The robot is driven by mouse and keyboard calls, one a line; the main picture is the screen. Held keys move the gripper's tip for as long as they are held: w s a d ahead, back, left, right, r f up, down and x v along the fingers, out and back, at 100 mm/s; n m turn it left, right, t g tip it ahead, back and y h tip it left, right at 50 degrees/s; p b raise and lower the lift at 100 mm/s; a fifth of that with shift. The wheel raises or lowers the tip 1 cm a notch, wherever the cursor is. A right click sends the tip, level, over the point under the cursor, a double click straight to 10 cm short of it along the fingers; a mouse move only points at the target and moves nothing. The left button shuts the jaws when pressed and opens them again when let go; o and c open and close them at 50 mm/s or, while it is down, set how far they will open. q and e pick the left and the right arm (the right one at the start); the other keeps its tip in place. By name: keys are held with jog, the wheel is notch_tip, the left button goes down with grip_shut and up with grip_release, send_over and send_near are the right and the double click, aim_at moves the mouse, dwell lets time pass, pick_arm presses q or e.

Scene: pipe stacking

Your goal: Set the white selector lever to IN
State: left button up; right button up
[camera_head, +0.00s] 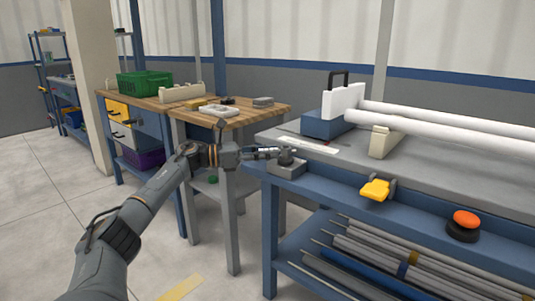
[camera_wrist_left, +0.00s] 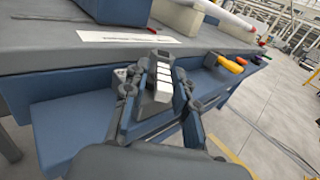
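The white selector lever (camera_wrist_left: 162,84) shows in the left wrist view as a pale ridged bar, lying between the two fingers of my left gripper (camera_wrist_left: 162,88). I cannot tell whether the fingers touch it. In the head view my left gripper (camera_head: 272,153) reaches from the left to a small grey housing (camera_head: 287,169) at the near left corner of the grey bench. The gripper covers the lever there. A white label strip (camera_wrist_left: 125,37) lies flat behind the lever; its writing is too small to read. My right gripper is not in view.
On the grey bench (camera_head: 440,177), a yellow handle (camera_head: 375,190) and an orange button (camera_head: 466,218) sit along the front edge. White pipes (camera_head: 450,120) rest on a cream support (camera_head: 383,142) behind. A wooden table (camera_head: 240,117) stands to the left.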

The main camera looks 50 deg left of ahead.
pick_arm(q)
jog(key=shift+f, duration=0.1)
jog(key=shift+s+a, duration=0.15)
jog(key=shift+s, duration=0.1)
jog(key=v, duration=1.1)
jog(key=shift+s, duration=0.2)
jog(key=shift+a, duration=0.15)
